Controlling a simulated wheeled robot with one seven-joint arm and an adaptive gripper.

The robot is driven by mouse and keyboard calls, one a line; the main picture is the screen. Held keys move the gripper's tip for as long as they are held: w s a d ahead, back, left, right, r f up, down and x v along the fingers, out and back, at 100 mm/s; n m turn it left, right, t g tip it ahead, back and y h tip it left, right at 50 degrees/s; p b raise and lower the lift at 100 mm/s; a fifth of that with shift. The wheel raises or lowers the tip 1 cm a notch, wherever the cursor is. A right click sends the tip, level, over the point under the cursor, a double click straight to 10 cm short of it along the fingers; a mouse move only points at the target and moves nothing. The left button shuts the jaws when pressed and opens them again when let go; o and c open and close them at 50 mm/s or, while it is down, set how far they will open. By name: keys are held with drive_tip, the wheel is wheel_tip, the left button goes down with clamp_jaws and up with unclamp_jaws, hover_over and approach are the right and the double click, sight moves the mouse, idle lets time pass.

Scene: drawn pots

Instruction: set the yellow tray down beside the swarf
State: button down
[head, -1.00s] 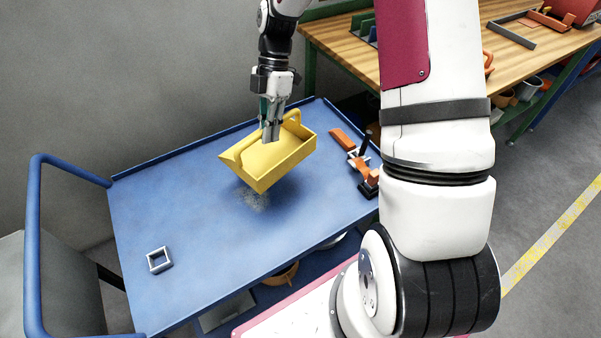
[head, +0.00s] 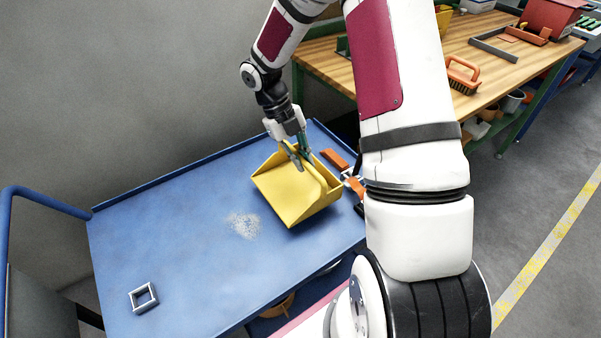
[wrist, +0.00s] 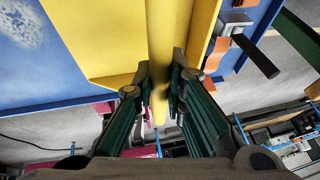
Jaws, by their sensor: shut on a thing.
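The yellow tray (head: 289,191) is at the right part of the blue cart top, tilted in the head view. My gripper (head: 297,158) is shut on its handle from above. In the wrist view the handle (wrist: 160,60) runs between the two fingers of my gripper (wrist: 159,85). The swarf (head: 243,225) is a pale speckled patch on the blue top, left of the tray and apart from it in the picture. It also shows in the wrist view (wrist: 28,35). I cannot tell whether the tray touches the cart top.
The blue cart (head: 175,220) has a raised rim and mostly free room on its left. A small grey square frame (head: 144,298) lies there. An orange and black clamp (head: 350,180) is close to the tray's right side. A wooden workbench (head: 400,65) stands behind.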

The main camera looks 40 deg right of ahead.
sight(302, 185)
drive_tip(key=shift+f, duration=2)
drive_tip(key=c, duration=1.6)
unclamp_jaws()
drive_tip(key=shift+f, duration=0.1)
drive_tip(key=shift+c, duration=0.2)
